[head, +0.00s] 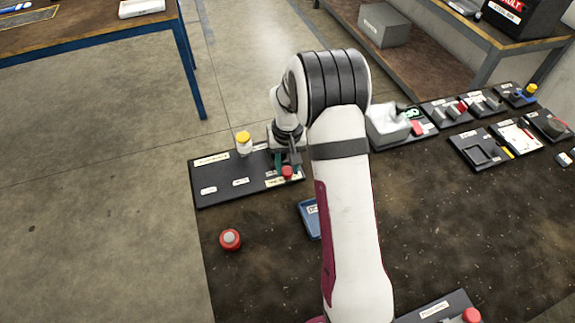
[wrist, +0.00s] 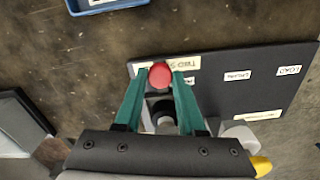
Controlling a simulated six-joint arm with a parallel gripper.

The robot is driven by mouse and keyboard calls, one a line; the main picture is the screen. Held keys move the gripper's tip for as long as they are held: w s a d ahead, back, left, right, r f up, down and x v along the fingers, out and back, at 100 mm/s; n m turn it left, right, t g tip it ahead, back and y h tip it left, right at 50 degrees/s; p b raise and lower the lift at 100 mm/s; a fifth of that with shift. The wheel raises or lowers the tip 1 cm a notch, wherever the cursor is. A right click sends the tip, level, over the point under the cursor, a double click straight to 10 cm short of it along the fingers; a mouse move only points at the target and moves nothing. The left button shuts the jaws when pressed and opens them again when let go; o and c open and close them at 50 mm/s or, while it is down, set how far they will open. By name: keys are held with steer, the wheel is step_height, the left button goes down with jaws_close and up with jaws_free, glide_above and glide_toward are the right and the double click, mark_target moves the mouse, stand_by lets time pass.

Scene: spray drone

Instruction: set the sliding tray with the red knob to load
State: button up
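A black panel (head: 222,190) with white labels carries a sliding tray whose red knob (head: 287,172) is at the panel's right end. The wrist view shows the same panel (wrist: 262,93) with the red knob (wrist: 160,75) at the end away from the LOAD label (wrist: 289,70). My gripper (wrist: 160,73) has its two teal fingers on either side of the knob, with the tips seeming to touch it. In the head view my gripper (head: 288,165) is over the panel's right end. The tray's body is mostly hidden under the gripper.
A white container with a yellow cap (head: 243,143) stands at the panel's back edge, close to my gripper. Several other black panels lie to the right.

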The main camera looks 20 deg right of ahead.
jaws_close()
stand_by(0.9)
